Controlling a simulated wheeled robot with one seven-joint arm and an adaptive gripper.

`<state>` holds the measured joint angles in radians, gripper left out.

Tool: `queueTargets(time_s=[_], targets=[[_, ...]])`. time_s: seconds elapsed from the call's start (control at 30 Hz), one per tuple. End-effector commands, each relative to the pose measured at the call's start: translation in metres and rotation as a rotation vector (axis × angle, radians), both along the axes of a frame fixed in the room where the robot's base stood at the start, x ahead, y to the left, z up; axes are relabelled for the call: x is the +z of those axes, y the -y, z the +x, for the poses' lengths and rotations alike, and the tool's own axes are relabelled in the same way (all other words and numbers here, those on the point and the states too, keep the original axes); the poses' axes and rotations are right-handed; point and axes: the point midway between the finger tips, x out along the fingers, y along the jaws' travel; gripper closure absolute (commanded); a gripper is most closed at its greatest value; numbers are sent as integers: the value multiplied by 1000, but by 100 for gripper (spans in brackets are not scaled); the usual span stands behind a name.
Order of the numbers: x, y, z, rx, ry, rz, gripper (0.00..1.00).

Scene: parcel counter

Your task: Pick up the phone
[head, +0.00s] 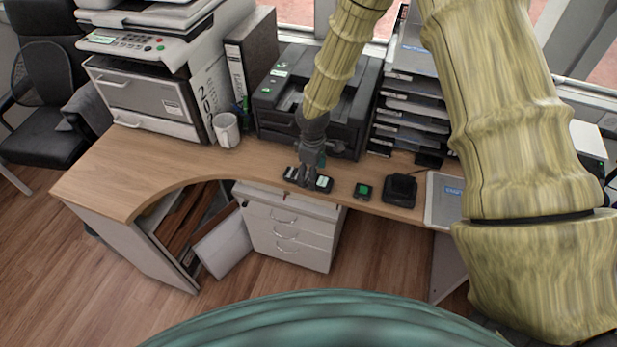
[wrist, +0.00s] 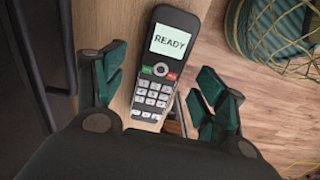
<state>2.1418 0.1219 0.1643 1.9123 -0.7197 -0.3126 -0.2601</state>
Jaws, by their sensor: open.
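The phone (wrist: 163,60) is a dark handset with a lit screen reading READY and a grey keypad. It lies face up on the desk, near its front edge, and also shows in the head view (head: 323,184). My gripper (wrist: 162,82) is open, with a teal-padded finger on each side of the phone. Gaps show between the pads and the handset. In the head view my gripper (head: 308,178) points down over the phone and hides its middle part.
A small device with a green screen (head: 363,191) and a black cradle (head: 400,190) stand right of the phone. A black printer (head: 338,125) is close behind, with a paper-tray stack (head: 405,105) beside it. A white mug (head: 226,130) stands left. The desk's left part is clear.

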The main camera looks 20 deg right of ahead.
Motion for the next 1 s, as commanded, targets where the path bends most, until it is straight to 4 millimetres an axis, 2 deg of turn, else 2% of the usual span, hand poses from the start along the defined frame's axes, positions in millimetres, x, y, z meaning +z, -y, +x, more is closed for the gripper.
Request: queueTargets(time_s=[0.2, 0.47, 0.5, 0.8, 1.0], targets=[[-15, 0, 0, 0, 0, 0, 29], [-17, 0, 0, 0, 1, 0, 29], [-17, 0, 0, 0, 1, 0, 30], [-17, 0, 0, 0, 1, 0, 82], [-17, 0, 0, 0, 1, 0, 83]])
